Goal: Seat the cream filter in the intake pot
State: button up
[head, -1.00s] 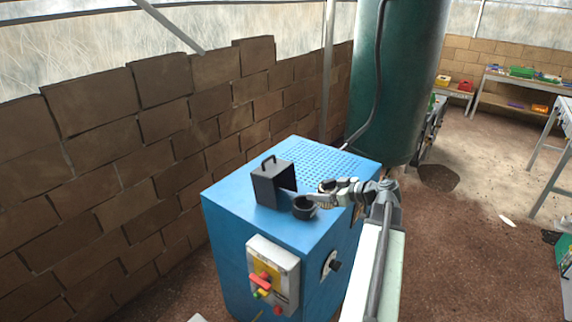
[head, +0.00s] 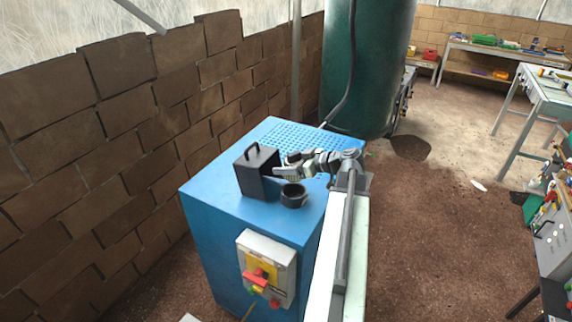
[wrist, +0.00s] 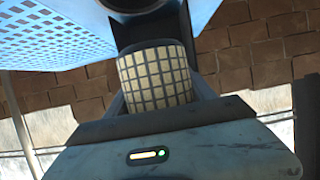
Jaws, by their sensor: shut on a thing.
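The cream filter (wrist: 156,76), a pale round-sided piece with a dark grid, is between the fingers of my gripper (wrist: 158,92) in the wrist view. My gripper is shut on it. In the head view my gripper (head: 281,172) is over the blue machine top, just behind the black round intake pot (head: 294,197). The filter is too small to make out clearly there. The pot is open at the top. A dark round opening, apparently the pot (wrist: 136,5), shows at the wrist view's top edge, apart from the filter.
A dark box with a handle (head: 256,172) stands on the blue machine (head: 215,192), close left of the pot and my gripper. A perforated panel (head: 300,138) lies behind. A switch box (head: 266,270) is on the front. A green tank (head: 365,75) and brick wall (head: 90,170) stand beyond.

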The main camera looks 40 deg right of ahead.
jog(key=b, duration=0.5)
send_over(287, 185)
jog(key=s+a, duration=0.1)
jog(key=shift+s+a+f, duration=0.1)
jog(key=shift+f, duration=1.2)
jog(key=shift+s+a+f, duration=0.1)
jog(key=shift+f, duration=1.2)
jog(key=shift+f+b, duration=2.1)
jog(key=shift+f, duration=0.1)
dwell(1.1)
jog(key=shift+r+p, duration=0.2)
jog(key=shift+p, duration=0.1)
dwell(1.1)
